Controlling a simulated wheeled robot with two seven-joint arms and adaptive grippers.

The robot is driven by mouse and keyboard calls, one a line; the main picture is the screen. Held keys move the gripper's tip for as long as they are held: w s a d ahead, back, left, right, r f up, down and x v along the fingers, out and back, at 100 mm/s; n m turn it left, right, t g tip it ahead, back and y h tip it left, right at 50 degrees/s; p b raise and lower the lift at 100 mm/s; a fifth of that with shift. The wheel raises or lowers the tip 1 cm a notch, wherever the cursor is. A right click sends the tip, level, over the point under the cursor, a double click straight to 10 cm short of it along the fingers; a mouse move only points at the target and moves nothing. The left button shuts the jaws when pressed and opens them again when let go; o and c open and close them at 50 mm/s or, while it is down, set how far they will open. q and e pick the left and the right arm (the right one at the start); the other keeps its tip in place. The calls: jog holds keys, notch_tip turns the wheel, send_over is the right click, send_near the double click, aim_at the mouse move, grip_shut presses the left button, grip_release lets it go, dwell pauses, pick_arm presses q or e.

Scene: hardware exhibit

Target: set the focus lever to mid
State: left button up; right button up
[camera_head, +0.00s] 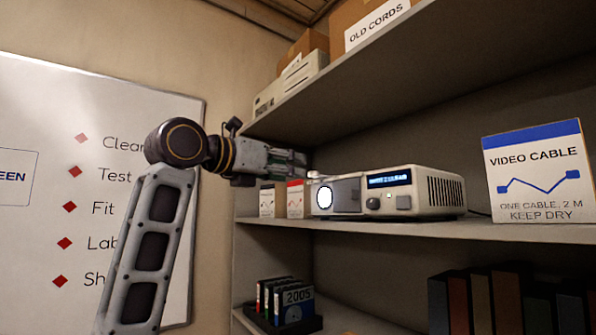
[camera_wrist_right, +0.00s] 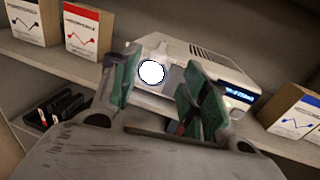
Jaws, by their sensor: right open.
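A pale projector (camera_head: 437,190) with a bright round lens (camera_head: 325,197), a grey front panel and a blue display stands on the middle shelf. It also shows in the right wrist view (camera_wrist_right: 210,68), with its lens (camera_wrist_right: 151,72) between my fingers. A small pale tab (camera_head: 313,174) shows at the projector's upper left, close to my fingertips; I cannot tell for sure that it is the focus lever, nor its setting. My right gripper (camera_head: 302,161) is open and empty, its green-padded fingers (camera_wrist_right: 158,88) apart in front of the projector. My left gripper is not in view.
Small cartons (camera_head: 295,199) stand left of the projector, and a video cable box (camera_head: 538,172) stands to its right. The upper shelf (camera_head: 400,70) overhangs close above. A dark rack (camera_head: 297,325) of cases sits below. A whiteboard (camera_head: 40,110) hangs at left.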

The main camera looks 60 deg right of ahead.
jog(key=shift+w+a, duration=0.2)
jog(key=shift+a, duration=0.9)
jog(key=shift+w+a, duration=0.15)
jog(key=shift+a, duration=0.9)
jog(key=shift+d, duration=0.1)
